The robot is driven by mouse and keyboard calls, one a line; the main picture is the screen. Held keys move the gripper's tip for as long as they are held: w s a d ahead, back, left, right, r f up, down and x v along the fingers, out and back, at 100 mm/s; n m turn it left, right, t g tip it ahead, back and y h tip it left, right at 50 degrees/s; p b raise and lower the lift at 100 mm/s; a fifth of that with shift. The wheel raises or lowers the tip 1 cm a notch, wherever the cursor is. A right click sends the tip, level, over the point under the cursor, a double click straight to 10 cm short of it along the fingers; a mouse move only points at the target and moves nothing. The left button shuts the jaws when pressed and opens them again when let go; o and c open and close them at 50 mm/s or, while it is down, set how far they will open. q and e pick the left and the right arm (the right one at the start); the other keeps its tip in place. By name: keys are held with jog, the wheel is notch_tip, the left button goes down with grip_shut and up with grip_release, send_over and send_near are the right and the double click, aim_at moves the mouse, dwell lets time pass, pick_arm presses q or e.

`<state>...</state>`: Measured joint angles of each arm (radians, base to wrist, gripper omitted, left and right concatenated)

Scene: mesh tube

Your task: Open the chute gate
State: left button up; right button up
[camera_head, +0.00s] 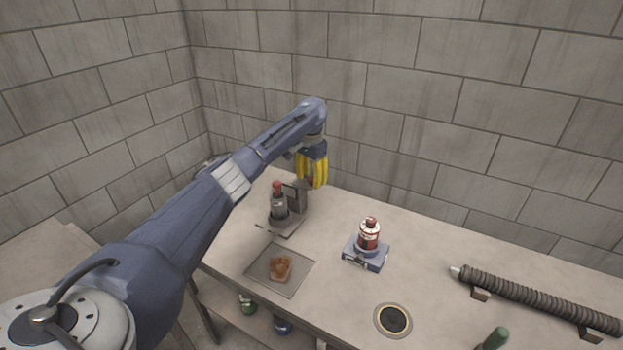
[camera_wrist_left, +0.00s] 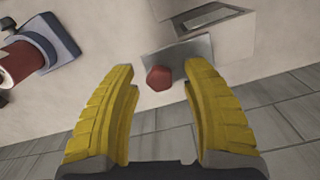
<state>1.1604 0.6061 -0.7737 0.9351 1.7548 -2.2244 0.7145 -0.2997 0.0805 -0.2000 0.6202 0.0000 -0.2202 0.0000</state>
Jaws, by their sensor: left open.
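A grey upright chute stand (camera_head: 296,192) stands at the far left of the table. In the left wrist view, a grey plate (camera_wrist_left: 196,50) that looks like its gate carries a red hexagonal knob (camera_wrist_left: 159,78). My left gripper (camera_head: 312,180) is above and beside the stand, fingers pointing down. In the left wrist view, the left gripper (camera_wrist_left: 165,88) is open, with the knob showing between its two yellow fingers; I cannot tell whether they touch it. In the head view the fingers mostly hide the knob. My right gripper is not in view.
A grey bottle with a red top (camera_head: 279,207) stands beside the chute. A flat tray (camera_head: 259,262) holds a brown lump (camera_head: 281,267). A red-and-white bottle (camera_head: 369,235) sits on a blue base (camera_head: 366,256). A round hole (camera_head: 394,320) and a ribbed tube (camera_head: 535,293) lie right. A block wall stands behind.

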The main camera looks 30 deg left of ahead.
pick_arm(q)
grip_shut()
dwell(0.4)
